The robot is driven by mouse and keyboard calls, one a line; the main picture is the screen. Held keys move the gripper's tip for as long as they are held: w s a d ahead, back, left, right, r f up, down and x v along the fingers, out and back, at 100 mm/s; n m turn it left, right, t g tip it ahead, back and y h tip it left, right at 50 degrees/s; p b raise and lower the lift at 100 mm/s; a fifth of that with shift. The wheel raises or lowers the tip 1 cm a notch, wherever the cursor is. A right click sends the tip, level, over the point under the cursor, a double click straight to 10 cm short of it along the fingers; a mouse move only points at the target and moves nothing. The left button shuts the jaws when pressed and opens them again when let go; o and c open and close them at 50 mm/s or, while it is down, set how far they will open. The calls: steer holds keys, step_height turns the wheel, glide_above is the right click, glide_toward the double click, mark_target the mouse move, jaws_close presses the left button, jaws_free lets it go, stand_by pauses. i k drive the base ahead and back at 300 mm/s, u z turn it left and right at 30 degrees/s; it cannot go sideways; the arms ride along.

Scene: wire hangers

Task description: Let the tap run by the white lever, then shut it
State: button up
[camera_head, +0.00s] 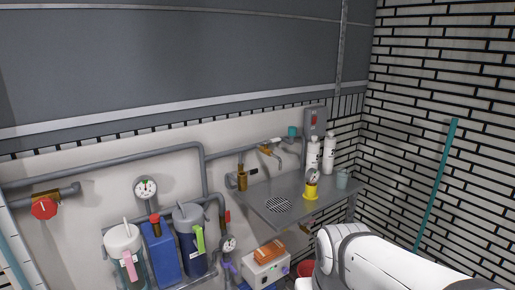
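A small tap with a brass body (267,150) sits on the wall pipe above the grey metal sink top (250,187). A thin spout bends down to its right. A small pale piece shows at the tap's upper right; it is too small to tell whether it is the white lever or how it is turned. No water is visible under the spout. My white arm (395,265) reaches in at the lower right, but my gripper is not in view.
A red valve wheel (43,207) and filter canisters (190,240) line the left wall. A white box (265,270) sits below.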

mark_target(278, 139)
steer(key=u, duration=0.25)
steer(key=i, duration=1.15)
steer(key=z, duration=0.35)
